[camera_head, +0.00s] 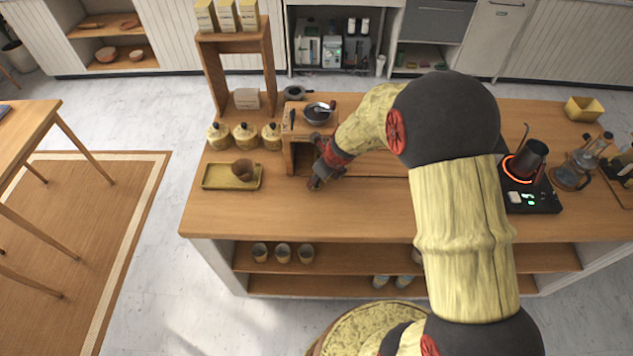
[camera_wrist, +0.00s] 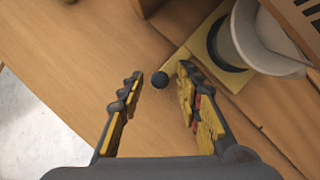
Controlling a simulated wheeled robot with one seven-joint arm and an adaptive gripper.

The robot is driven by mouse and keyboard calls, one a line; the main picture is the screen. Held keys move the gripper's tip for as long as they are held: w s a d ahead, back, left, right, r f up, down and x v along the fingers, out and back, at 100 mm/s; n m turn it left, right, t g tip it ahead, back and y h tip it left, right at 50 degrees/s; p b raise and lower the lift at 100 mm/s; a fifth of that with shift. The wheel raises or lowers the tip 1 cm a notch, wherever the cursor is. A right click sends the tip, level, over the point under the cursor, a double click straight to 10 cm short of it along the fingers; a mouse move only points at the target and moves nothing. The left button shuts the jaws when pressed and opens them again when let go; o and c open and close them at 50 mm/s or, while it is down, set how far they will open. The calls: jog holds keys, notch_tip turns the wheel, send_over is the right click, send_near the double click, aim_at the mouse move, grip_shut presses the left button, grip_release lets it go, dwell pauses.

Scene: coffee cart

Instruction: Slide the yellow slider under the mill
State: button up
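The yellow slider (camera_wrist: 177,61) shows in the wrist view as a yellow strip and plate with a dark round knob (camera_wrist: 161,80) at its near end. A pale cup (camera_wrist: 237,50) appears to stand on its plate. My gripper (camera_wrist: 158,76) is open, with one finger on each side of the knob; contact cannot be told. The wooden mill (camera_head: 301,131) with a dark bowl (camera_head: 318,113) on top stands on the counter in the head view. My gripper (camera_head: 321,178) is low in front of it. The slider is hidden there.
A yellow tray (camera_head: 216,184) with a brown cup (camera_head: 243,169) lies left of the mill. Several lidded jars (camera_head: 245,137) stand behind it. A glowing heater (camera_head: 530,195) with a dark pot is at right. The counter front (camera_head: 260,215) is clear.

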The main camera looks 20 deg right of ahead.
jog(key=shift+w+a+f, duration=0.1)
jog(key=shift+w+f, duration=0.15)
jog(key=shift+f, duration=0.2)
grip_shut()
dwell(0.3)
dwell(0.4)
